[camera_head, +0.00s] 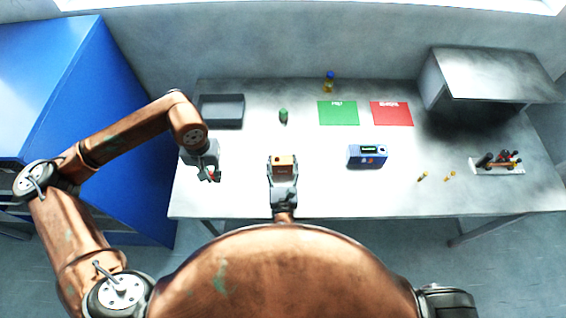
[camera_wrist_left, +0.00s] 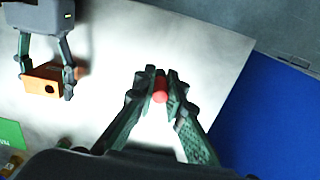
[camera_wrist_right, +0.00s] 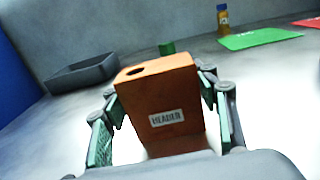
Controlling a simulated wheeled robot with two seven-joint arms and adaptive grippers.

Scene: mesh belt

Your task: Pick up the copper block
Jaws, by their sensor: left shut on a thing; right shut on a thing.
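The copper block (camera_head: 283,160) is at the front middle of the table, between the fingers of my right gripper (camera_head: 283,172). In the right wrist view the block (camera_wrist_right: 158,95) shows a dark round hole on top and a white label on its side. The right gripper is shut on it; whether the block is clear of the table is hard to tell. The block also shows in the left wrist view (camera_wrist_left: 42,87). My left gripper (camera_head: 209,174) is near the table's left front edge, shut on a small red cylinder (camera_wrist_left: 160,90).
A dark tray (camera_head: 221,123), a green cylinder (camera_head: 283,116) and a blue-capped bottle (camera_head: 329,86) stand behind. A green mat (camera_head: 338,113), a red mat (camera_head: 391,114), a blue device (camera_head: 367,161), small brass pieces (camera_head: 423,176) and a tool rack (camera_head: 497,167) are farther right.

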